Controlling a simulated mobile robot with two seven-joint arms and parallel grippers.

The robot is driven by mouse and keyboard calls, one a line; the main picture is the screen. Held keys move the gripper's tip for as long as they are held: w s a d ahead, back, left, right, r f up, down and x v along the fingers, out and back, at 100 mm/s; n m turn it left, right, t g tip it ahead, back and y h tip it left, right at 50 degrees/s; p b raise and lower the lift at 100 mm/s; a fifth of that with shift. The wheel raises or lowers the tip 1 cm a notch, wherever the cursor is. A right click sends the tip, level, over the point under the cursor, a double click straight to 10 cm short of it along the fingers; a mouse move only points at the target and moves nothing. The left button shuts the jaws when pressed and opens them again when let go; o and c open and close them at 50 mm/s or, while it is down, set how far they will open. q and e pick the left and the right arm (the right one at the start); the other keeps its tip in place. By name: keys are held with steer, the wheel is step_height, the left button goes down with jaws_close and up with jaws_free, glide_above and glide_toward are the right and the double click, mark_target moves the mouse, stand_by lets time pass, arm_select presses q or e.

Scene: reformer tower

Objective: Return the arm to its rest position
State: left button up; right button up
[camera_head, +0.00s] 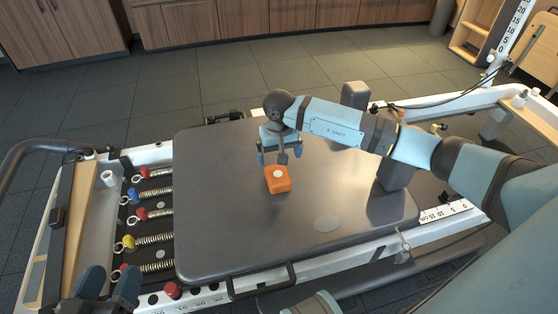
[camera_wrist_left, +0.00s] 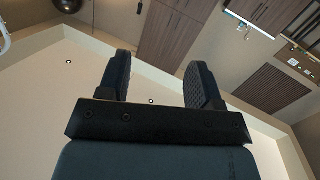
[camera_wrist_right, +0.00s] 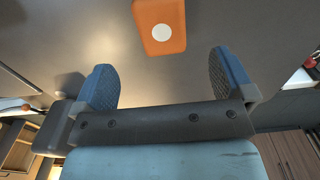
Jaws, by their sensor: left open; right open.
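My right arm reaches in from the right in the head view, and its gripper (camera_head: 280,154) is open above the black carriage pad (camera_head: 215,215). An orange block (camera_head: 278,184) with a white dot on top sits on the pad just in front of these fingers. In the right wrist view the orange block (camera_wrist_right: 160,15) lies beyond the open fingers (camera_wrist_right: 165,80), apart from them, and nothing is between them. My left gripper (camera_head: 108,287) is at the bottom left of the head view. In the left wrist view its fingers (camera_wrist_left: 152,80) are open and empty, facing wall and cabinets.
Springs (camera_head: 155,214) with coloured knobs line the reformer's left end. A dark shoulder block (camera_head: 355,94) stands at the pad's back edge, another (camera_head: 398,168) at its right. A handle (camera_head: 262,281) is on the front rail. Most of the pad's left side is clear.

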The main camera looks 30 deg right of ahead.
arm_select(q)
steer(key=shift+s+d+f, duration=0.1)
steer(key=shift+s+f, duration=0.15)
arm_select(e)
steer(key=shift+r, duration=0.9)
arm_select(q)
steer(key=shift+w+r, duration=0.1)
steer(key=shift+r, duration=0.15)
